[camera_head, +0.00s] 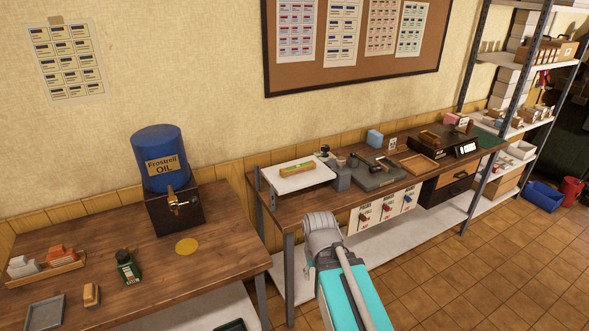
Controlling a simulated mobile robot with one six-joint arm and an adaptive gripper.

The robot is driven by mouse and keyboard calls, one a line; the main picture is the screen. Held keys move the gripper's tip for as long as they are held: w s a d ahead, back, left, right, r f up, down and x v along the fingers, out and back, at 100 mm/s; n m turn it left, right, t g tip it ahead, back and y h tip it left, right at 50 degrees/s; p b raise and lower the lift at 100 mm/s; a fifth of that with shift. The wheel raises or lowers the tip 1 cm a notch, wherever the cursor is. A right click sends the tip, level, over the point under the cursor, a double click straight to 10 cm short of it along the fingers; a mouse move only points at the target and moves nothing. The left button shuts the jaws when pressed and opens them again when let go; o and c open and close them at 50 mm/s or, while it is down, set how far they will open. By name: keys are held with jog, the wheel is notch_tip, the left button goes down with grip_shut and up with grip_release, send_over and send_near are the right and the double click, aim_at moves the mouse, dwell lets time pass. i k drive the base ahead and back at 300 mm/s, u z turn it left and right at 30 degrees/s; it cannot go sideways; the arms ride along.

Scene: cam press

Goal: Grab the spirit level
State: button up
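The spirit level appears to be the small wood-coloured bar with a green strip (297,169). It lies flat on a white plate (311,181) at the left end of the right-hand workbench (265,207). Nothing covers it. My arm, teal and grey, rises from the bottom of the view in front of this bench, apart from the bar. I cannot make out my gripper or its fingers.
A grey device (340,178), a dark slab (375,180) and a wooden tray (416,164) stand right of the plate. A gap separates table and bench. Tiled floor (470,270) is open at right.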

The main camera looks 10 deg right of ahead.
aim_at(302, 167)
jog(key=u, duration=0.05)
jog(key=i, duration=0.95)
jog(key=z, duration=0.1)
